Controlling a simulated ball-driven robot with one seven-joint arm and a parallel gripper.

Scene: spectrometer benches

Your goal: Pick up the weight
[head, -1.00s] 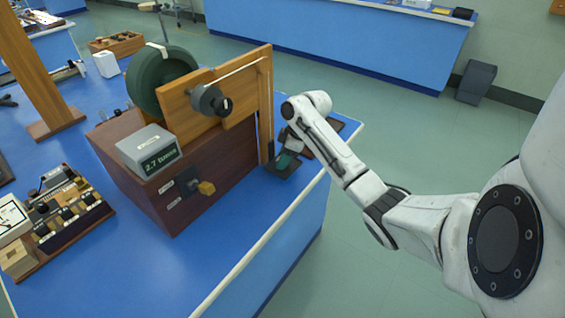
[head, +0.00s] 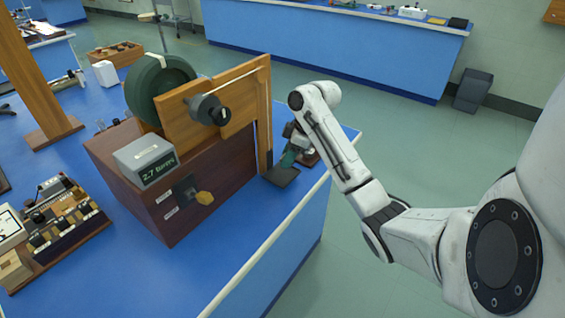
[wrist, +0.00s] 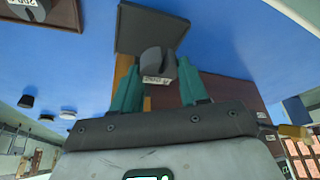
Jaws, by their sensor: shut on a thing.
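A small grey weight (wrist: 154,62) with a pale printed label shows in the wrist view. It sits between the two teal fingers of my gripper (wrist: 158,48), which is shut on it. A dark square pad (wrist: 152,30) lies beyond the fingers. In the head view my gripper (head: 291,156) is just above the same pad (head: 282,176), at the right end of the wooden apparatus. The weight is hidden there by the fingers and wrist.
The apparatus has a wooden box (head: 165,200), a green wheel (head: 160,92) and an upright post (head: 263,120) close to my gripper. In the wrist view another grey weight (wrist: 30,8) stands on a wooden tray (wrist: 62,14). The blue bench front (head: 285,225) is clear.

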